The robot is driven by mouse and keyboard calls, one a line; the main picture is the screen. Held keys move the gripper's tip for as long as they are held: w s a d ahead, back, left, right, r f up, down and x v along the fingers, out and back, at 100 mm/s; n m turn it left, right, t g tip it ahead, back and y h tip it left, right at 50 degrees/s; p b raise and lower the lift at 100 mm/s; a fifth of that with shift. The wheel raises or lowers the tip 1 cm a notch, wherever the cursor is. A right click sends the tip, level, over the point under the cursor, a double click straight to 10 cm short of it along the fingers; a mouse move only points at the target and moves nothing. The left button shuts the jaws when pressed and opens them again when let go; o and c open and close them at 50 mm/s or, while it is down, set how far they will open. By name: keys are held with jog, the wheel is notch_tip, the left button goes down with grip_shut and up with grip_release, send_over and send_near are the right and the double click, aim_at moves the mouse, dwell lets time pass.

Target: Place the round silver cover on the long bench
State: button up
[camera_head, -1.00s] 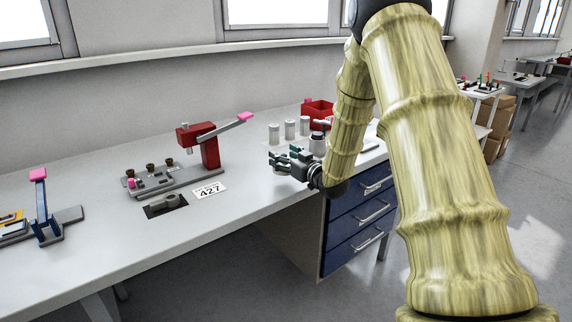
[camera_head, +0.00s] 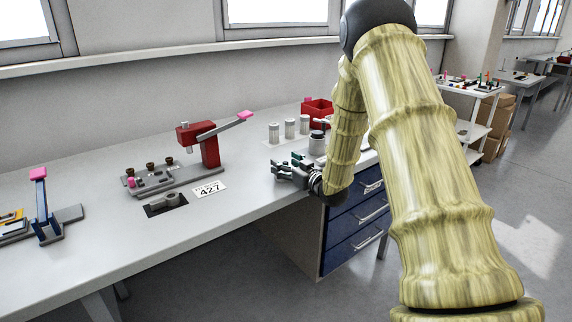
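The long bench (camera_head: 110,235) runs along the wall under the windows. My gripper (camera_head: 275,170) is low over the bench top, in front of the upright silver cylinders, pointing left. Its fingers look spread, with no object clearly seen between them. I cannot single out the round silver cover for certain. A round silver canister with a dark top (camera_head: 317,143) stands just behind my gripper, partly hidden by my arm. Several slimmer silver cylinders (camera_head: 289,128) stand on a pale base to its left.
A grey fixture with a red clamp (camera_head: 208,150) stands mid-bench, beside a dark plate (camera_head: 165,204) and a card marked 427 (camera_head: 209,189). A blue stand (camera_head: 42,215) is at left, a red bin (camera_head: 318,110) behind. Blue drawers (camera_head: 352,228) sit below. Bare bench lies around the card.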

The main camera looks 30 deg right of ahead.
jog(key=shift+o, duration=1.3)
jog(key=shift+r, duration=0.2)
jog(key=s+d, duration=0.1)
jog(key=s, duration=1.1)
jog(key=s+a+f+g, duration=0.3)
jog(key=s+a+f, duration=0.15)
jog(key=f, duration=0.55)
jog(key=s+a+f+m+g+h, duration=0.1)
jog(key=s+a+f+g, duration=0.2)
jog(key=a+f, duration=0.5)
jog(key=s+a+f+g, duration=0.3)
jog(key=s+a+f, duration=0.1)
jog(key=f, duration=0.8)
jog(key=s+a+f+g, duration=0.3)
jog(key=s+a+f, duration=0.1)
jog(key=s, duration=0.5)
jog(key=s+a+f+g, duration=0.3)
jog(key=s+a+f, duration=0.1)
jog(key=s, duration=0.6)
jog(key=s+a+f+g, duration=0.3)
jog(key=s+a+f, duration=0.2)
jog(key=s, duration=0.5)
jog(key=shift+s+f, duration=0.2)
jog(key=shift+f, duration=0.35)
jog(key=shift+m+h, duration=0.3)
